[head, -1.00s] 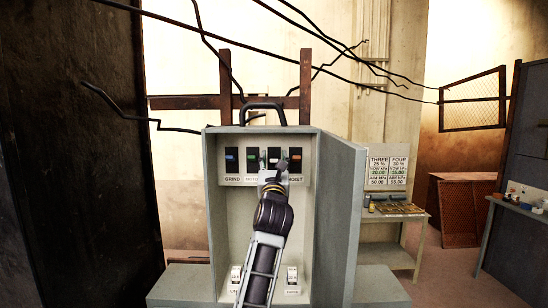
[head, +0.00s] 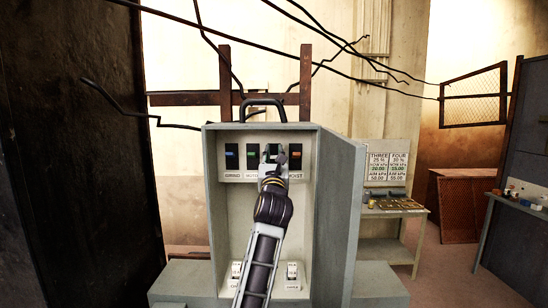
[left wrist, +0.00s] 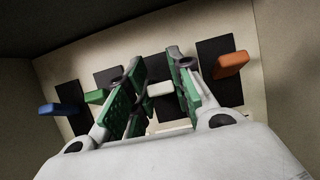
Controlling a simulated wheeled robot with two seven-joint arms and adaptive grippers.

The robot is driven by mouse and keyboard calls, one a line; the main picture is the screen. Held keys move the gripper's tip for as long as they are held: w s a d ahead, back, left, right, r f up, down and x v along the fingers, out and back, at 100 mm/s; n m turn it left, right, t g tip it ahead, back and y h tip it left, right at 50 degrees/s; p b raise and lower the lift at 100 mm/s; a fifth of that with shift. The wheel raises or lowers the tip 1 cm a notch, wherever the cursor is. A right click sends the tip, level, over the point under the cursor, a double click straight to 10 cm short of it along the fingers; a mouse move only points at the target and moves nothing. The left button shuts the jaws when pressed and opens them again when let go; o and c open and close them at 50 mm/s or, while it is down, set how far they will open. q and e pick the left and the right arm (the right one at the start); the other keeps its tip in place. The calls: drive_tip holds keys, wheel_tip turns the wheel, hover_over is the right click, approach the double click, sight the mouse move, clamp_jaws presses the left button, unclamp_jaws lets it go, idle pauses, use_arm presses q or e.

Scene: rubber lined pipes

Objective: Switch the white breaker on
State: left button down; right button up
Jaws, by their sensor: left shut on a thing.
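The white breaker's lever (left wrist: 160,89) shows in the left wrist view between the two green-padded fingers of my left gripper (left wrist: 158,82). The gripper is shut on this lever, in front of its dark plate. In the head view my left gripper (head: 272,158) reaches up into the open grey box and covers most of the white breaker. The left wrist view also shows a blue lever (left wrist: 62,109) and a green lever (left wrist: 97,97) to the left, and an orange lever (left wrist: 231,64) to the right. My right gripper is in neither view.
The grey box (head: 210,220) has its door (head: 343,215) swung open on the right. Two small white switches (head: 293,272) sit low inside, partly behind my arm. Dark cables cross above. A side table (head: 398,212) stands to the right.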

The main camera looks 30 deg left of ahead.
use_arm(q)
drive_tip(key=shift+r+g, duration=0.3)
drive_tip(key=shift+g, duration=0.2)
drive_tip(key=shift+a+r+g+h, duration=0.1)
drive_tip(key=shift+r+g+h, duration=0.05)
drive_tip(key=shift+g+h, duration=0.2)
drive_tip(key=shift+w+r+g+h, duration=0.1)
drive_tip(key=shift+w+g+h, duration=0.05)
drive_tip(key=shift+g+h, duration=0.15)
drive_tip(key=c, duration=1.2)
unclamp_jaws()
drive_tip(key=shift+c, duration=0.2)
